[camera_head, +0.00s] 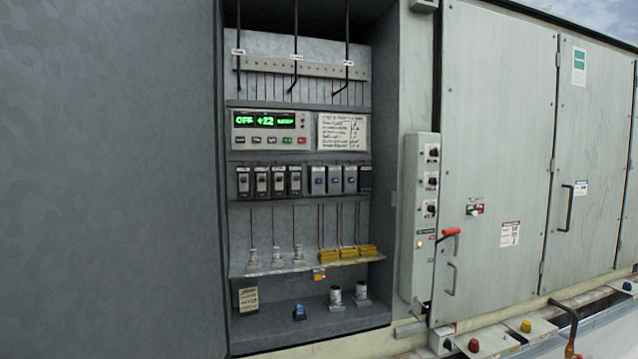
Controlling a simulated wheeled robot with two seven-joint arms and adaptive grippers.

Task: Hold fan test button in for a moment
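No label can be read clearly enough to tell which control is the fan test button. A narrow grey control box (416,275) stands between the open cabinet and the closed doors. It carries several dark rotary switches (431,182) and, lower down, a small pale round button (420,244) beside a dark label. A small red and green control plate (474,210) sits on the closed door to the right.
The open cabinet holds a controller with a green display (265,120), a row of breakers (278,181) and yellow parts (345,252). A red-handled lever (450,232) juts out right of the control box.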

